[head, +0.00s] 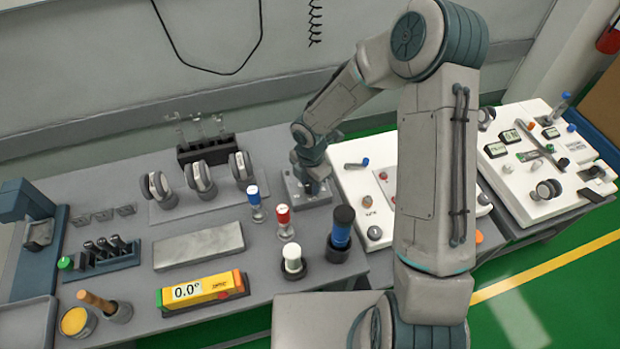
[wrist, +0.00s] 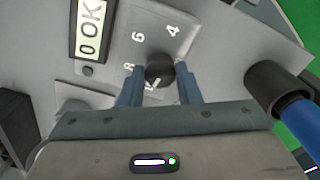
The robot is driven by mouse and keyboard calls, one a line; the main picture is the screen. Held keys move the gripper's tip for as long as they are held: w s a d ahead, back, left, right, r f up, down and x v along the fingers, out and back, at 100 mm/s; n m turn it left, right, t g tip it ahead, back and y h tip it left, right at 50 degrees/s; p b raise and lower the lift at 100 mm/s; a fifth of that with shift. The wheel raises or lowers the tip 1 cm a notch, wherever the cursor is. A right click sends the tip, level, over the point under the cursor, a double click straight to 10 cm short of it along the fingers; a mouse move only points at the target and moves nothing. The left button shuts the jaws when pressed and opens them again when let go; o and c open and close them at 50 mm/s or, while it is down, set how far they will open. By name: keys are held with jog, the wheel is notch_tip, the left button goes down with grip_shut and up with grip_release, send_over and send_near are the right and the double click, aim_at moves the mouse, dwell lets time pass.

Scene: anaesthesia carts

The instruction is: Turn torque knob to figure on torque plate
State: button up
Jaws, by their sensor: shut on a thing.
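The black torque knob (wrist: 159,70) sits on a grey panel (wrist: 205,45) in the wrist view. The figures 8, 6 and 4 show around it, and a white mark on the knob points toward the bottom of the picture. My gripper (wrist: 160,84) has its two blue fingers on either side of the knob, shut on it. A pale display (wrist: 91,28) beside it shows "0 OK". In the head view my gripper (head: 314,186) is down at the grey box (head: 296,192), and the knob is hidden there. I cannot tell which plate is the torque plate.
A blue cylinder with a black cap (head: 341,228) stands close to the grey box; it shows at the right of the wrist view (wrist: 300,122). Red (head: 284,219), blue (head: 254,198) and white-topped (head: 292,258) pieces stand nearby. A white panel (head: 350,190) adjoins on the right.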

aim_at(310, 185)
jog(key=shift+n, duration=0.6)
jog(key=shift+n+p, duration=0.3)
jog(key=shift+p, duration=0.05)
jog(key=o, duration=1)
jog(key=shift+c, duration=0.2)
notch_tip(310, 185, up, 14)
jog(key=shift+f, duration=0.1)
